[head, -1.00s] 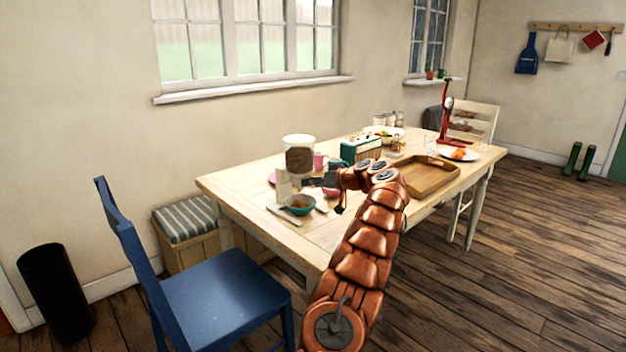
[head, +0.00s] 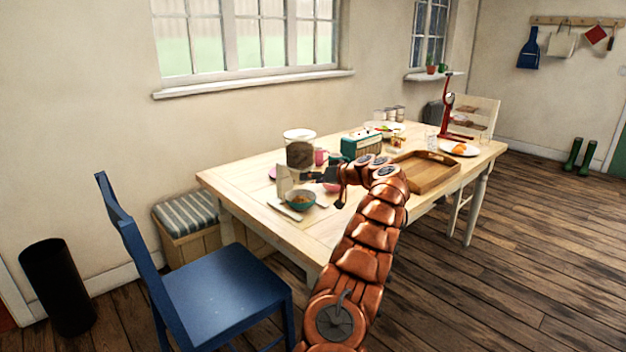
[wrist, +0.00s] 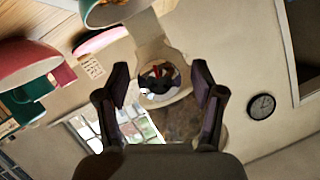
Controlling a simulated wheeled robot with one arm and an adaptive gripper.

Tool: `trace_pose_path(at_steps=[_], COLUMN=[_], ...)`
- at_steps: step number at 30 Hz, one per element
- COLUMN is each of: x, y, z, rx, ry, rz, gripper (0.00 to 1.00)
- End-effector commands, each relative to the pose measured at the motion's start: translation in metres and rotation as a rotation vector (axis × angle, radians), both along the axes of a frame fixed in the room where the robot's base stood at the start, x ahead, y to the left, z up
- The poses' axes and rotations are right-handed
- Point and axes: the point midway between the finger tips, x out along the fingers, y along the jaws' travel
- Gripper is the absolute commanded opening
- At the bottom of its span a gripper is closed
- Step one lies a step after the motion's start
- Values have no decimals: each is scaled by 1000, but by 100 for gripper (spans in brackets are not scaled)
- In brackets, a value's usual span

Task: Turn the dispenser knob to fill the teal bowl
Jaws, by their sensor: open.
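The dispenser (head: 299,158) stands near the table's left end, with a pale base, a hopper of brown contents and a white top. The teal bowl (head: 301,199) sits upright under its front, with brownish contents showing. The bowl's rim also shows at the top of the wrist view (wrist: 108,12). My gripper (head: 322,175) is at the dispenser's right side in the head view. In the wrist view its open fingers (wrist: 160,82) lie to either side of a round, shiny dispenser part (wrist: 158,80), seemingly the knob. I cannot tell whether they touch it.
A pink bowl (wrist: 25,62) is close beside my gripper. A teal radio-like box (head: 361,144) and a wooden tray (head: 425,173) are farther along the table. A blue chair (head: 215,295) stands at the near left. The table's front left corner is mostly clear.

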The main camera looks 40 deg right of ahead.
Motion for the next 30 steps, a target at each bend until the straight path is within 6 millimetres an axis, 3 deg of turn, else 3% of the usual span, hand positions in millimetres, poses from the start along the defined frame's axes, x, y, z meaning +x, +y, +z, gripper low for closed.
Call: trace_pose_path(at_steps=[8,24,30], x=[-7,-92,-107], y=[-1,-17,-19], z=[3,36,41], rx=[-1,-2,-1], ry=[0,-3,-1], rz=[0,-3,1], gripper=[68,68,68])
